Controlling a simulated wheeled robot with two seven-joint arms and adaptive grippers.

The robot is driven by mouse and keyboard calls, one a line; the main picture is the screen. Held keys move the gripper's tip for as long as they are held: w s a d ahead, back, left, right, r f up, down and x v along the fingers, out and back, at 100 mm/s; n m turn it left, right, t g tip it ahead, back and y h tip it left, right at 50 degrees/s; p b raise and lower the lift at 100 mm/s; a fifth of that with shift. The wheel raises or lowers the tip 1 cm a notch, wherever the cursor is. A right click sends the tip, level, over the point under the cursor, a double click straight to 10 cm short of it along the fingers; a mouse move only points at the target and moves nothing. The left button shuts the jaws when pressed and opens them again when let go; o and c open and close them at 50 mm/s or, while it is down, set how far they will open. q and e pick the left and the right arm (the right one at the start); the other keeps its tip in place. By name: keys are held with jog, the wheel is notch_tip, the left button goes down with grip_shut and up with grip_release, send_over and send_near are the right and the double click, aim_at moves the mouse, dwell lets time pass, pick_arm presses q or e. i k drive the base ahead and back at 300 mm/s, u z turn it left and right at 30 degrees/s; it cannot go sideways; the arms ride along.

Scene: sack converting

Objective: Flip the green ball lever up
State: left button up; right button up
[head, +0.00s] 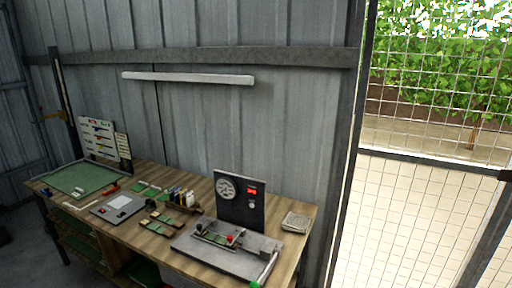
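A lever with a pale metal rod (267,268) is at the right front of a grey machine base (205,259) on the workbench. The rod slopes down toward the viewer. Its green ball (255,284) is at the low end, at the bottom edge of the head view and partly cut off. A dark upright panel (239,204) with a round dial and a red display stands behind the base. Neither of my grippers is in view.
Red and dark knobs stand on the machine. A mesh gate (430,155) is at the right.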

aim_at(276, 252)
jog(key=z, duration=0.05)
jog(key=k, duration=0.65)
jog(key=u, duration=0.65)
jog(key=i, duration=0.95)
jog(key=z, duration=0.3)
